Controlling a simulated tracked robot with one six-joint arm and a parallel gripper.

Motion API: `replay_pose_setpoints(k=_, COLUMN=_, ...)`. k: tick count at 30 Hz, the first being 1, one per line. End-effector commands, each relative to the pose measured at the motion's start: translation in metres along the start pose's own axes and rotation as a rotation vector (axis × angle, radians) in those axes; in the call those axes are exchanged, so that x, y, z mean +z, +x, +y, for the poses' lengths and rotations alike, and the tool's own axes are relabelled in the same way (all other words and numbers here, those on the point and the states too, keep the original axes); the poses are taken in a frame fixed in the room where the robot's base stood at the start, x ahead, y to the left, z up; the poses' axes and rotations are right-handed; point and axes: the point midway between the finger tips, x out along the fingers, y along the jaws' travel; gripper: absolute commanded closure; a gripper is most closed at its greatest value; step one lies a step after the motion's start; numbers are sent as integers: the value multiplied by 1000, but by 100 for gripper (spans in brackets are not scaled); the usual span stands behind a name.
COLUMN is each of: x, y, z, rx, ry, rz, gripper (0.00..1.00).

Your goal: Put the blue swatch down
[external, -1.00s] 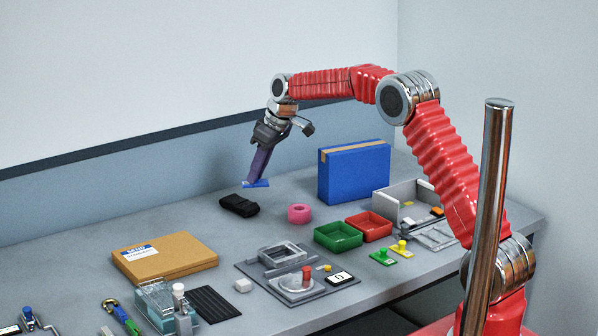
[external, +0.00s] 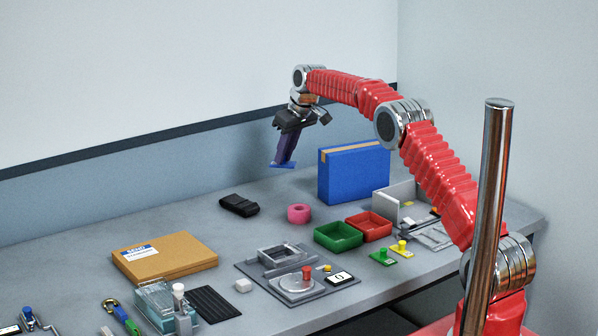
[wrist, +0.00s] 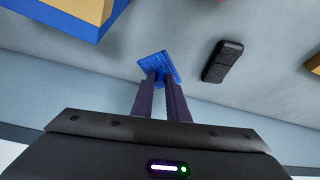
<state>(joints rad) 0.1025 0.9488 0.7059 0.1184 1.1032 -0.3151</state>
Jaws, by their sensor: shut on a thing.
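The blue swatch (external: 283,164) is a small flat blue piece at the tips of my gripper (external: 285,160). My gripper is shut on it and holds it in the air above the back of the bench, left of the blue box. In the wrist view the swatch (wrist: 159,66) shows as a textured blue square, turned at an angle, between the dark fingertips (wrist: 160,77). The fingers cover part of its near edge.
A blue box (external: 354,173) stands right of my gripper. A black strap roll (external: 239,205) and a pink ring (external: 299,214) lie below it. Green (external: 338,236) and red (external: 369,227) trays sit further right. Bare bench top lies around the strap roll.

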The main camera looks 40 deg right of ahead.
Motion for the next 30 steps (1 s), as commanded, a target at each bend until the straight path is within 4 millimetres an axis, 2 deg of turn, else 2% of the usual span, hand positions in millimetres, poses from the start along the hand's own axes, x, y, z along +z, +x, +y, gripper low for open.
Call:
replay_pose_setpoints(k=5, x=3, y=6, z=0, rx=-1, ry=-1, rz=-1, gripper=100)
replay_pose_setpoints(k=16, x=23, y=54, z=-1, rx=0, ry=-1, rz=0, gripper=100)
replay_pose_setpoints(k=30, x=28, y=64, z=-1, rx=-1, ry=-1, rz=-2, gripper=100)
